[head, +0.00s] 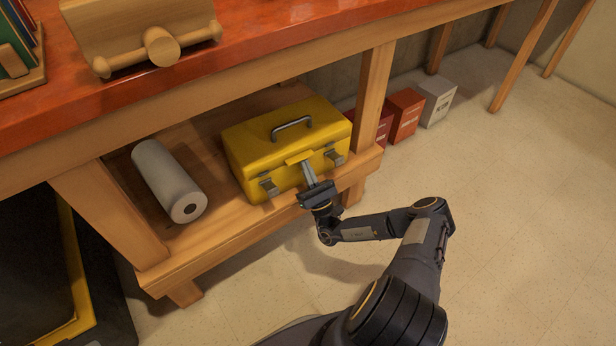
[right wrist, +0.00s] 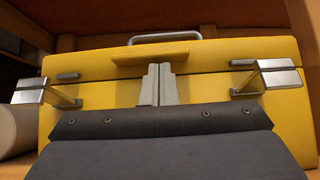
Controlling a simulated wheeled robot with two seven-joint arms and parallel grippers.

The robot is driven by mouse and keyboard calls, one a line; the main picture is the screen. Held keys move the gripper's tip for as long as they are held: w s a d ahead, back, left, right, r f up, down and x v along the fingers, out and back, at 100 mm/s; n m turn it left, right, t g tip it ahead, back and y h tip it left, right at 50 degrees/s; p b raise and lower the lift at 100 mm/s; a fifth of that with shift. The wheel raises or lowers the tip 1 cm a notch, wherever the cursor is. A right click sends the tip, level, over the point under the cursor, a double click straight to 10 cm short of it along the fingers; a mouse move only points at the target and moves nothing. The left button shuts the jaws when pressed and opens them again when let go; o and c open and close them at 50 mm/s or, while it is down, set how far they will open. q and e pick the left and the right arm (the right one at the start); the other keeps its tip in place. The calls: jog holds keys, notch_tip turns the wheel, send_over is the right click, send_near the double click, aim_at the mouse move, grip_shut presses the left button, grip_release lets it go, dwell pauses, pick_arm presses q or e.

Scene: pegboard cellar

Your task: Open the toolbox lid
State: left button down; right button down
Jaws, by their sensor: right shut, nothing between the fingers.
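The yellow toolbox (head: 262,156) sits on the low wooden shelf under the workbench, its lid down. A grey handle (head: 291,126) is on top and two silver latches face me, the left latch (head: 268,187) and the right latch (head: 334,157). In the right wrist view both latches, left (right wrist: 40,92) and right (right wrist: 270,78), stick out from the front. My right gripper (head: 307,166) is shut and empty, its fingertips at the yellow lip (right wrist: 150,56) in the middle of the lid's front edge. I cannot tell whether they touch it. My left gripper is out of view.
A white paper roll (head: 168,180) lies on the shelf left of the toolbox. A bench leg (head: 371,95) stands close to its right. The red bench top (head: 250,38) overhangs the shelf. Boxes (head: 405,113) stand on the floor behind. The floor at right is clear.

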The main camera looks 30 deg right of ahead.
jog(key=shift+r, duration=0.2)
jog(key=shift+r+p, duration=0.2)
jog(key=shift+p, duration=0.25)
jog(key=r+g+p, duration=0.2)
jog(key=r+p, duration=0.2)
jog(key=p, duration=0.2)
jog(key=w+r+g+p, duration=0.1)
jog(key=r+p, duration=0.3)
jog(key=p, duration=0.3)
jog(key=w+r+g+p, duration=0.1)
jog(key=r+g+p, duration=0.1)
jog(key=r+p, duration=0.2)
jog(key=shift+g+p, duration=0.3)
jog(key=shift+p, duration=1.2)
jog(key=w+r+g+p, duration=0.3)
jog(key=w+r+p, duration=0.5)
jog(key=p, duration=0.4)
jog(key=shift+w+g, duration=0.15)
jog(key=shift+g, duration=0.15)
